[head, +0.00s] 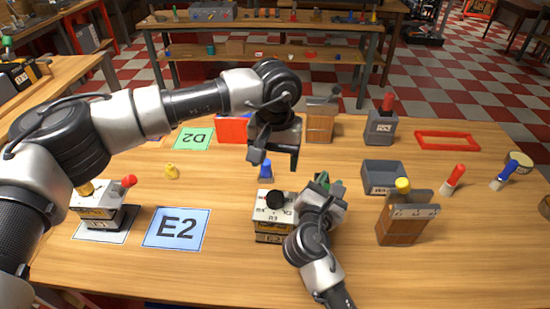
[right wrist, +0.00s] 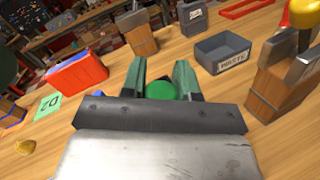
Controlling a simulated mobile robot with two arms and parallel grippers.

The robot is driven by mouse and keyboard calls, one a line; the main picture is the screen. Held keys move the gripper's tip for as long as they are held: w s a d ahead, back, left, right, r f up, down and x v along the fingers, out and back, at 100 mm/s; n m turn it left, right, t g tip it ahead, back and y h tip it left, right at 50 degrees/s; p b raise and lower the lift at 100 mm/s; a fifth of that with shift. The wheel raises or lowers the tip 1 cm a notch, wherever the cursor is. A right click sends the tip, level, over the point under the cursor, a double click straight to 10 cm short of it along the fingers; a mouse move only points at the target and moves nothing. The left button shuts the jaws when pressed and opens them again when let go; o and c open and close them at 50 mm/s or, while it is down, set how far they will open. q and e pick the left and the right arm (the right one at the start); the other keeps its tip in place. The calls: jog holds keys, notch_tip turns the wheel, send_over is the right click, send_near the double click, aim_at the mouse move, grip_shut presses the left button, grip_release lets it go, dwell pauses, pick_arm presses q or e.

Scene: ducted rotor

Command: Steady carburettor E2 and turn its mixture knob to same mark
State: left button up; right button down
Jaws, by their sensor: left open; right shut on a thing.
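A carburettor (head: 270,225), a pale block with dark markings and a black knob (head: 275,200) on top, stands upright on the table at the middle front. Its label is too small to read surely. My left gripper (head: 276,162) is open and empty, raised behind and above this carburettor, fingers pointing down. My right gripper (head: 326,186) is just right of the carburettor. It is shut on a green round-ended thing (right wrist: 161,90), seen between its fingers in the right wrist view. Most of that thing is hidden. The blue E2 mat (head: 177,228) lies bare to the left.
Another carburettor (head: 97,212) with a red knob stands on a white mat at left. A green D2 mat (head: 193,139), a red box (head: 233,128) and a grey waste bin (head: 383,177) are farther back. A wooden holder (head: 400,222) stands right of my right gripper.

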dwell(0.3)
jog(key=c, duration=0.8)
grip_release()
jog(key=shift+o, duration=0.2)
